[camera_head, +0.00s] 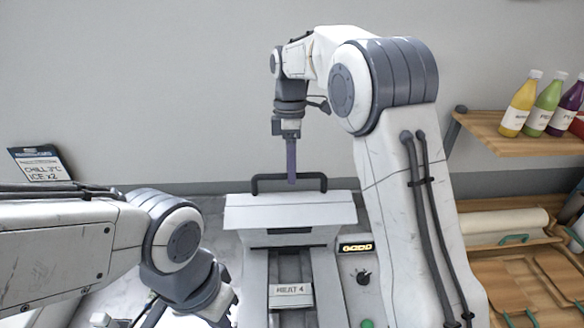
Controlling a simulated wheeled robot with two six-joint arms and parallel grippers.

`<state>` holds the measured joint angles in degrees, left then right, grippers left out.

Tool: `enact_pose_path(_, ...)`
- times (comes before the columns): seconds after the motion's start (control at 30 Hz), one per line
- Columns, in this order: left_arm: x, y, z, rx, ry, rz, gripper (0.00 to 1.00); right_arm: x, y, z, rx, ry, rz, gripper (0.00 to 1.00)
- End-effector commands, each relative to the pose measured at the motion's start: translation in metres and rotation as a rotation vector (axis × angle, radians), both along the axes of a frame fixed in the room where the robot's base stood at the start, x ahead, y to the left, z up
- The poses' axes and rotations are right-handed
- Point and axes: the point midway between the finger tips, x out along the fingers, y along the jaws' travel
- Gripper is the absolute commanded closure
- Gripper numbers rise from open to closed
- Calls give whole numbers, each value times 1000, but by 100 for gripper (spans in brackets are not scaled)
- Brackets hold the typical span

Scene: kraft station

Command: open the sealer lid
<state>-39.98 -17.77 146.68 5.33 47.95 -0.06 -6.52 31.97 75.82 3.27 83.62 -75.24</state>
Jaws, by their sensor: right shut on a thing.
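The sealer (335,285) stands in the middle of the view, with a "HEAT 4" label, a lit display (356,247) and a dark knob on its front. Its pale lid (292,213) is at the back of the machine, with a black bar handle (262,178) along its far edge. My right gripper (291,178) points down from above and is shut on the handle near its middle. My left gripper (222,308) is low at the left of the sealer, apart from it; its fingertips are not clear.
A wooden shelf (500,136) at the right holds yellow, green and purple bottles (548,103). Below it are wooden boards and a pale roll (495,225). A sign reading "CHILL 3°C ICE x2" (40,163) stands at the far left against the wall.

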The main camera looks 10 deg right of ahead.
Motion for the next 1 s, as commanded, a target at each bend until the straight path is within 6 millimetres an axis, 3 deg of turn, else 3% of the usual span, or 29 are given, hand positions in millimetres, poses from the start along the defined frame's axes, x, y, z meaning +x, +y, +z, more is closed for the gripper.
enact_pose_path(0.63,0,0,-3,0,0,0,100,1,1,1,1,0,1,50)
enact_pose_path(0.77,0,0,-8,0,0,0,100,5,0,15,2,-4,1,50)
enact_pose_path(1.0,0,0,-13,-1,-1,0,100,13,-1,58,1,-2,1,50)
